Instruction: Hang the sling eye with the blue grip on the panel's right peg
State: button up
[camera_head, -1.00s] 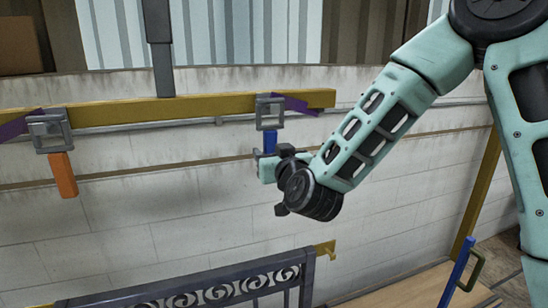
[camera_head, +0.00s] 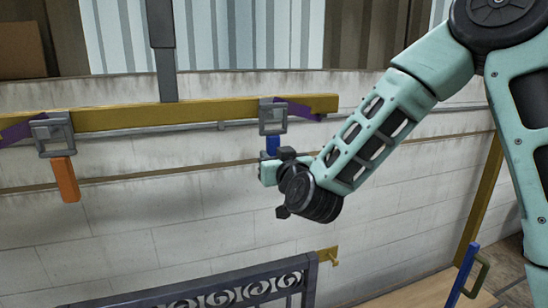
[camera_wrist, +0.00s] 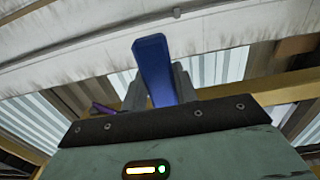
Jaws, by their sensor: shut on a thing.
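The blue grip (camera_head: 272,144) hangs under a grey square sling eye (camera_head: 273,117) at the right part of a yellow beam. A purple strap shows beside the eye. My gripper (camera_head: 268,168) is shut on the blue grip's lower part. In the wrist view the blue grip (camera_wrist: 152,62) stands between the two grey fingers (camera_wrist: 158,92). The dark scrollwork panel (camera_head: 230,297) is low in the head view, well below my gripper. Its right peg (camera_head: 329,256) is yellow and shows bare at the panel's upper right corner. The panel's left end is out of view.
The yellow beam (camera_head: 190,114) hangs from a grey post (camera_head: 163,60). A second grey eye (camera_head: 52,134) with an orange grip (camera_head: 66,178) hangs at its left. A pale block wall (camera_head: 140,235) stands behind.

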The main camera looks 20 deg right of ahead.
jog(key=shift+r, duration=0.15)
jog(key=shift+r+p, duration=0.5)
jog(key=shift+r, duration=0.2)
jog(key=shift+s, duration=0.1)
jog(key=s, duration=0.6)
jog(key=shift+s+b, duration=0.35)
jog(key=shift+s, duration=0.05)
dwell(0.5)
jog(key=shift+s+f+b, duration=0.1)
jog(key=shift+b, duration=0.25)
jog(key=shift+s+b, duration=2.4)
jog(key=shift+b, duration=1.75)
